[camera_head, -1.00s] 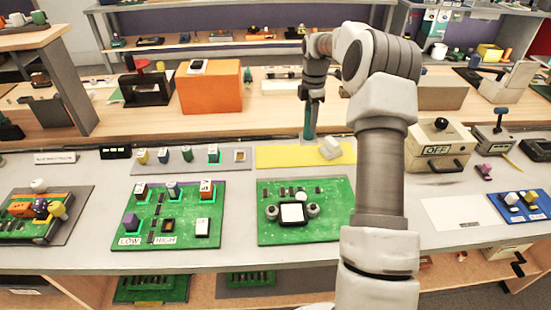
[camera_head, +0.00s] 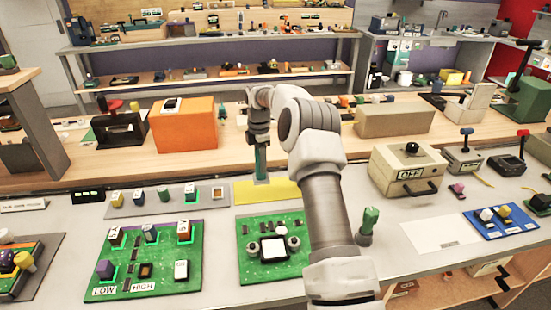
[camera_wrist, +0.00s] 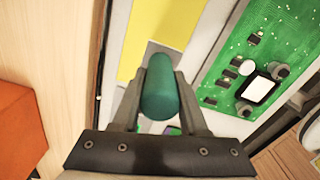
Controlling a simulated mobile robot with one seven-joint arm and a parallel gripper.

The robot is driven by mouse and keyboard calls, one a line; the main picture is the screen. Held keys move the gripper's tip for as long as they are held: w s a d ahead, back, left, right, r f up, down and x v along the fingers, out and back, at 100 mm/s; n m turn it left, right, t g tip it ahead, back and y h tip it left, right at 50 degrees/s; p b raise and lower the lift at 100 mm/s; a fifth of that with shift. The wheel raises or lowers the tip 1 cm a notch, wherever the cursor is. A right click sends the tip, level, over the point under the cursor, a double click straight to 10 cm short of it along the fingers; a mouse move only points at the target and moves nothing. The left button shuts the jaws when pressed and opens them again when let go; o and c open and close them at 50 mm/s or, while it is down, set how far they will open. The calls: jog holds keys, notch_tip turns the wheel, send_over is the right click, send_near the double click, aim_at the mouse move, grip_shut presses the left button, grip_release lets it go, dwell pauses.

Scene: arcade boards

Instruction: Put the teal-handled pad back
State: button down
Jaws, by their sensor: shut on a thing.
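The teal handle (camera_head: 261,160) of the pad is held upright in my gripper (camera_head: 259,146). In the wrist view, the rounded teal handle (camera_wrist: 161,98) sits between the two fingers of my gripper (camera_wrist: 160,90), which are shut on it. The yellow mat (camera_wrist: 160,30) also shows ahead of the fingers in the wrist view. My arm covers the mat's right end.
A green circuit board (camera_head: 250,263) lies in front of the mat, and another board (camera_head: 180,275) lies to its left. A green-handled tool (camera_head: 369,220) stands right of my arm. An orange box (camera_head: 183,124) and a beige OFF box (camera_head: 408,168) stand farther back.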

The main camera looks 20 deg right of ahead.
jog(key=f, duration=0.1)
jog(key=w+a+f, duration=0.1)
jog(key=f, duration=0.1)
jog(key=w+a+f, duration=0.1)
jog(key=shift+a+f, duration=0.15)
jog(key=shift+f, duration=0.55)
jog(key=shift+f, duration=0.1)
jog(key=shift+f, duration=0.1)
jog(key=shift+c, duration=2.2)
grip_release()
